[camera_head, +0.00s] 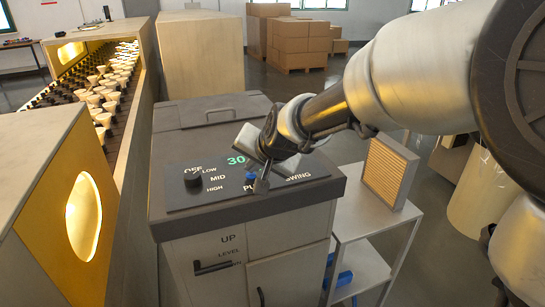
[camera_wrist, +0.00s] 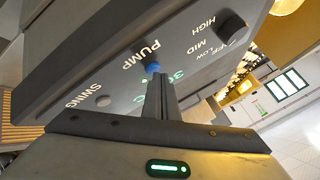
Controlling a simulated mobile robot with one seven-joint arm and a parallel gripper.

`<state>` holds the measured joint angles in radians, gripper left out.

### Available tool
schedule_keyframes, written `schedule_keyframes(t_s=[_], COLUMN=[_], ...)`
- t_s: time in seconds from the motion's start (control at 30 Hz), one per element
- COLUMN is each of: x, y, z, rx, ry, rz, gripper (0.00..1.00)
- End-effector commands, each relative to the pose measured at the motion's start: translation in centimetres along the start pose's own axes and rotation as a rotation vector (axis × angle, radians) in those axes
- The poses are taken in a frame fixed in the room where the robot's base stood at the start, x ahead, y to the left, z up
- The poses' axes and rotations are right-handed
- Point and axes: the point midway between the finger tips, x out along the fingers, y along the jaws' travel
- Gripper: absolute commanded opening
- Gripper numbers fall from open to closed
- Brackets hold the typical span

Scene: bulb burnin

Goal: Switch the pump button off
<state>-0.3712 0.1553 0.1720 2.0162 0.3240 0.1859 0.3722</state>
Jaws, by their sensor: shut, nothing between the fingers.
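The control panel (camera_head: 225,197) on top of the grey cabinet carries the blue pump button (camera_head: 250,176), partly hidden behind my gripper in the head view. In the wrist view the blue button (camera_wrist: 153,68) shows beside the word PUMP, right at the end of my fingers. My gripper (camera_head: 262,184) is shut and empty, pointing down at the panel. It also shows in the wrist view (camera_wrist: 157,80), with its tips at or just in front of the button. I cannot tell whether they touch it or whether it is pressed in.
A black dial knob (camera_head: 192,180) marked OFF, LOW, MID, HIGH sits left of the button. A grey SWING button (camera_wrist: 103,100) shows in the wrist view. A green readout (camera_head: 236,160) is lit. A small side table with a pleated filter (camera_head: 388,172) stands to the right.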

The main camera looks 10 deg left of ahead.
Motion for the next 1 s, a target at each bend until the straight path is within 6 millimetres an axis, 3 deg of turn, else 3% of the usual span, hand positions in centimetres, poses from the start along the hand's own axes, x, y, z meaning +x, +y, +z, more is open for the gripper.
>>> schedule_keyframes(t_s=[1.0], x=[-0.9], y=[-0.6], z=[-0.6], rx=[0.000], ry=[0.000], rz=[0.000], gripper=[0.00])
